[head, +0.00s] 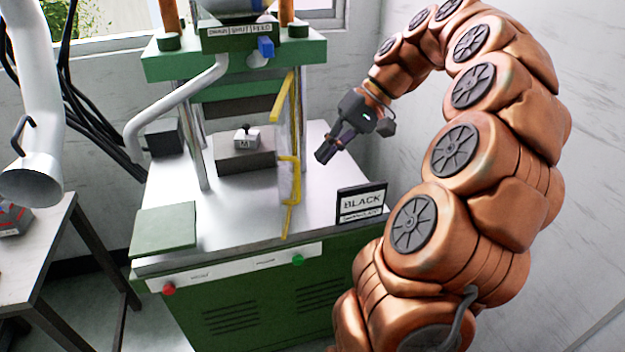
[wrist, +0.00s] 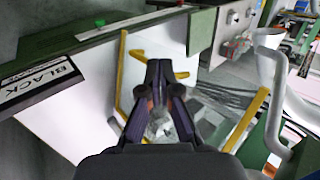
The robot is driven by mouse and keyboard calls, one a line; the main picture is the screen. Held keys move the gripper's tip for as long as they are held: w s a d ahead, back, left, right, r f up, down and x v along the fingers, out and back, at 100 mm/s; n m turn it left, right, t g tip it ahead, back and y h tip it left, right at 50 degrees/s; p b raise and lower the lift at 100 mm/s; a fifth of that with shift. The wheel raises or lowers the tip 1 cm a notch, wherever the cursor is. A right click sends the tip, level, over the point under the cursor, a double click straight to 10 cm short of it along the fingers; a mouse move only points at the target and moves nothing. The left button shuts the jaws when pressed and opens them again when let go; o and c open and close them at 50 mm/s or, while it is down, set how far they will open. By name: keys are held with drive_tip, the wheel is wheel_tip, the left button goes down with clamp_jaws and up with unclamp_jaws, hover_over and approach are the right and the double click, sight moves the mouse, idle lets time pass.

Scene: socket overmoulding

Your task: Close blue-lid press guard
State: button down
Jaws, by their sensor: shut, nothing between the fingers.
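The press (head: 235,50) is green with steel posts, and a small blue block (head: 265,47) sits on its upper front. The guard (head: 290,165) is a clear panel with a yellow frame. It stands swung out, nearly edge-on, at the right of the press opening, so the front is uncovered. In the wrist view, yellow frame bars (wrist: 122,75) show on both sides of my fingers. My gripper (head: 322,156) is shut and empty, to the right of the guard in the head view. It points down-left; contact with the guard cannot be told. The fingertips also show in the wrist view (wrist: 159,66).
A block with a knobbed part marked M (head: 246,138) sits inside the press. A BLACK sign (head: 361,203) stands at the bench's front right. A green pad (head: 165,228) lies front left. A white pipe (head: 175,105) bends beside the left post. The metal bench top between is clear.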

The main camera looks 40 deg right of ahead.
drive_tip(key=s+d+m+t, duration=0.2)
drive_tip(key=d, duration=0.7)
drive_tip(key=a+r+p+x, duration=0.1)
drive_tip(key=p+x, duration=0.1)
drive_tip(key=x, duration=1.1)
drive_tip(key=shift+w+a+r, duration=0.25)
drive_tip(key=shift+w+a, duration=0.1)
